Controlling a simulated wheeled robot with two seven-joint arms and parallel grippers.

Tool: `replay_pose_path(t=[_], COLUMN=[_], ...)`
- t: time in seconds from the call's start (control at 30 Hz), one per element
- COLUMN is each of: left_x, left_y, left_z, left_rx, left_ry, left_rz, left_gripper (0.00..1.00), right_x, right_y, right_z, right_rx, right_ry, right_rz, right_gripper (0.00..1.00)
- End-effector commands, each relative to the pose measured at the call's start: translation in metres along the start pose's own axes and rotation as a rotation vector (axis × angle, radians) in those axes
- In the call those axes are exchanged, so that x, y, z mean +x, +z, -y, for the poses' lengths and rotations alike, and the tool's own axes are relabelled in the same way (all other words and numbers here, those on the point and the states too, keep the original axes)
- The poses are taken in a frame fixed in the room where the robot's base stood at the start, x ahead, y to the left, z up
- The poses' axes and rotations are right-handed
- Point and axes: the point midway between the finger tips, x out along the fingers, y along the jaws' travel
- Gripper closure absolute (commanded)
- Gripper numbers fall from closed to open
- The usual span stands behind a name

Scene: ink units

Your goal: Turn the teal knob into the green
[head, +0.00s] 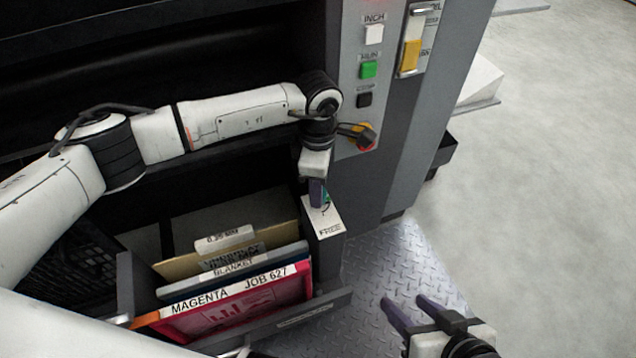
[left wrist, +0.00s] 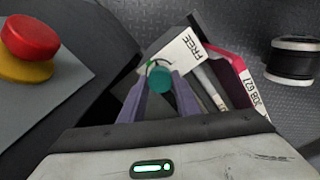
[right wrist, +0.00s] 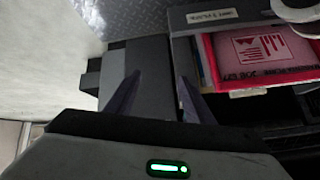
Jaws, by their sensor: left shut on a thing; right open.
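The teal knob (left wrist: 160,79) sits on a white plate (left wrist: 183,52) marked FREE. A thin dark arc and a small green bit show beside the knob in the left wrist view. My left gripper (head: 317,198) reaches down to the plate with its purple fingers on either side of the knob, shut on it. In the head view the fingers hide most of the knob, and only a sliver of teal shows. The knob's pointer is too small to read. My right gripper (head: 408,303) is open and empty above the metal floor plate.
A rack holds a magenta JOB 627 plate (head: 235,308) and a blanket board (head: 235,268), left of the knob. Above are a red emergency button (head: 366,138), a green RUN button (head: 369,69) and a yellow switch (head: 411,55). The floor on the right is clear.

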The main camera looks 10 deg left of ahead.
Motion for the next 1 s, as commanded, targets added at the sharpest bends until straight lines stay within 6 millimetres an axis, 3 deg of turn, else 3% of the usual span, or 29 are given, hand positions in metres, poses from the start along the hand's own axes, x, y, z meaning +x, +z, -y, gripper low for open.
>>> replay_pose_path(t=[0.5,1.0], left_x=[-0.002,-0.001], left_y=[0.000,0.000], left_z=[0.000,-0.001], left_rx=[-0.398,-0.510], left_ry=[0.000,0.001], left_rz=[-0.001,-0.001], left_gripper=[0.93,0.93], right_x=[-0.011,-0.015], right_y=[0.000,0.002], right_z=[-0.006,-0.006], right_rx=[0.039,0.050], right_ry=[0.034,0.040], right_rz=[-0.041,-0.053], right_gripper=[0.52,0.52])
